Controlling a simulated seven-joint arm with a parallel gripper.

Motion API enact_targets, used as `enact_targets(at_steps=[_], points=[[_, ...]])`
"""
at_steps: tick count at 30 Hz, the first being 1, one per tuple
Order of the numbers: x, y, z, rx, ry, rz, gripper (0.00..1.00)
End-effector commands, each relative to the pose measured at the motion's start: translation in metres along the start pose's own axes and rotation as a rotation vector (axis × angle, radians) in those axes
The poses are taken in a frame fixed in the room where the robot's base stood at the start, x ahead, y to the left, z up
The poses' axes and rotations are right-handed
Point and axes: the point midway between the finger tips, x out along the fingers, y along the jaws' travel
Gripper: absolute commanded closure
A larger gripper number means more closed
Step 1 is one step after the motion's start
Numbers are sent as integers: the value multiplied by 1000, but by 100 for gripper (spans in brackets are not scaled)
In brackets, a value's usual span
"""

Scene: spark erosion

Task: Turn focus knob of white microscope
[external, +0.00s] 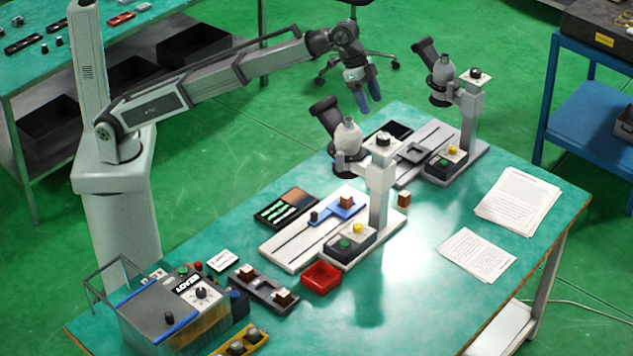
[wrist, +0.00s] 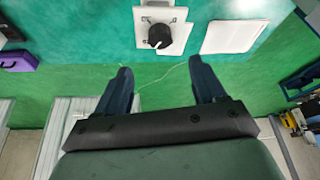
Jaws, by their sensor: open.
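Two pale microscopes stand on the green-topped bench. The nearer one (external: 381,190) has a white base and a black knob on the square plate atop its column (external: 384,139). The farther one (external: 467,115) has a similar black knob on top (external: 476,73). My gripper (external: 369,105) is open and empty, with blue fingers pointing down, in the air behind the nearer microscope and left of the farther one. In the wrist view, a black knob on a white plate (wrist: 159,36) appears ahead, centred between the open fingertips (wrist: 160,65) and apart from them. I cannot tell which microscope it belongs to.
Paper sheets (external: 517,200) lie on the right of the bench. A red tray (external: 321,278), a green-and-black tool case (external: 286,208) and a control box (external: 175,305) stand toward the front left. Both microscope heads rise as obstacles near my gripper.

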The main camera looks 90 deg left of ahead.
Motion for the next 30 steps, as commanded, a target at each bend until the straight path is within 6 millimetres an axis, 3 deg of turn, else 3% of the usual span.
enact_targets(at_steps=[15, 21, 30], points=[[87, 0, 0, 0, 0, -1, 30], [104, 0, 0, 0, -1, -1, 30], [109, 0, 0, 0, 1, -1, 30]])
